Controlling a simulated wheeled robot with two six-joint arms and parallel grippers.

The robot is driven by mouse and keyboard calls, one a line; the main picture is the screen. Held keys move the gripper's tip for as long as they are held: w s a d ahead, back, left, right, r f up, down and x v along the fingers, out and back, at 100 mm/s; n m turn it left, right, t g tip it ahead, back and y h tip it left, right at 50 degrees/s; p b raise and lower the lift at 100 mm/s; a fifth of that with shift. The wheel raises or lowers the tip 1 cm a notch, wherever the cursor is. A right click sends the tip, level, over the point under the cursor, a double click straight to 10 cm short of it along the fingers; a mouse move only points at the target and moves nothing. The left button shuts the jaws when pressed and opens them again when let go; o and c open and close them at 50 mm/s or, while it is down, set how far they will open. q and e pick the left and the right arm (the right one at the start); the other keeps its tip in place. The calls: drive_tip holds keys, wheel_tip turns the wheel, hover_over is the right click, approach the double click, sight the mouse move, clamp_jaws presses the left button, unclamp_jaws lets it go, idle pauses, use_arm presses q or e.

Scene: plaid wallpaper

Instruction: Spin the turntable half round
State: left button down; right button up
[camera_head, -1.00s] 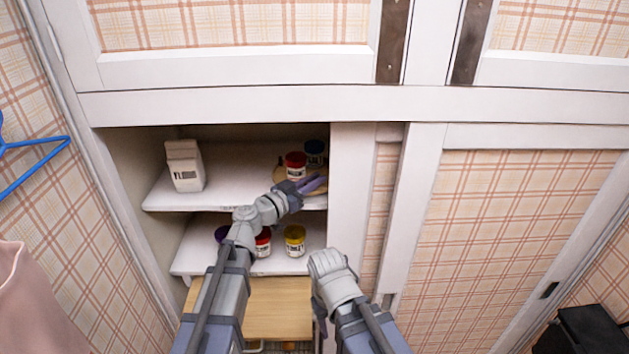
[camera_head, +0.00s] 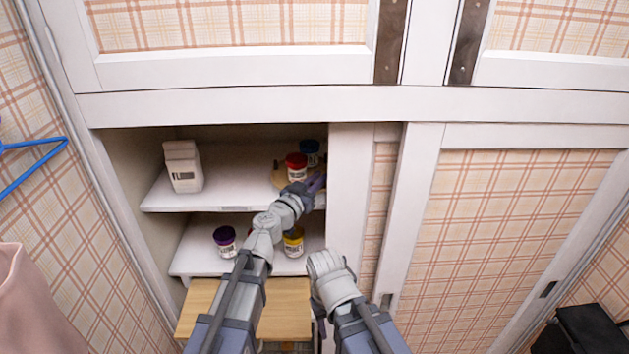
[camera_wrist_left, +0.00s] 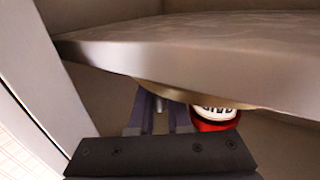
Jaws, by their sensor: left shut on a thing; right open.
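The round wooden turntable (camera_head: 280,178) sits at the right of the upper cupboard shelf, bearing a red-lidded jar (camera_head: 297,168) and a blue-lidded jar (camera_head: 309,152) behind it. My left gripper (camera_head: 316,184) is at its front right edge, with the fingers shut on a small peg (camera_wrist_left: 160,113) at the turntable's rim. The wrist view, seen upside down, shows the turntable's edge (camera_wrist_left: 150,88) and the red-lidded jar (camera_wrist_left: 213,119) beside the fingers. My right gripper (camera_head: 320,332) hangs low in front of the cupboard, mostly hidden by its own arm, and holds nothing visible.
A white carton (camera_head: 183,168) stands at the left of the upper shelf (camera_head: 220,190). The lower shelf holds a purple-lidded jar (camera_head: 224,241) and a yellow jar (camera_head: 293,241); my left arm covers another. The cupboard's white upright (camera_head: 348,190) is close to the right of my left gripper.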

use_arm(q)
drive_tip(key=shift+w+d+n+t+y, duration=0.1)
drive_tip(key=shift+n+t+y, duration=0.2)
drive_tip(key=shift+y, duration=0.1)
drive_tip(key=c, duration=0.9)
unclamp_jaws()
drive_tip(key=shift+o, duration=0.2)
drive_tip(key=v, duration=0.7)
drive_tip(key=shift+s+a, duration=0.2)
drive_tip(key=shift+s, duration=0.15)
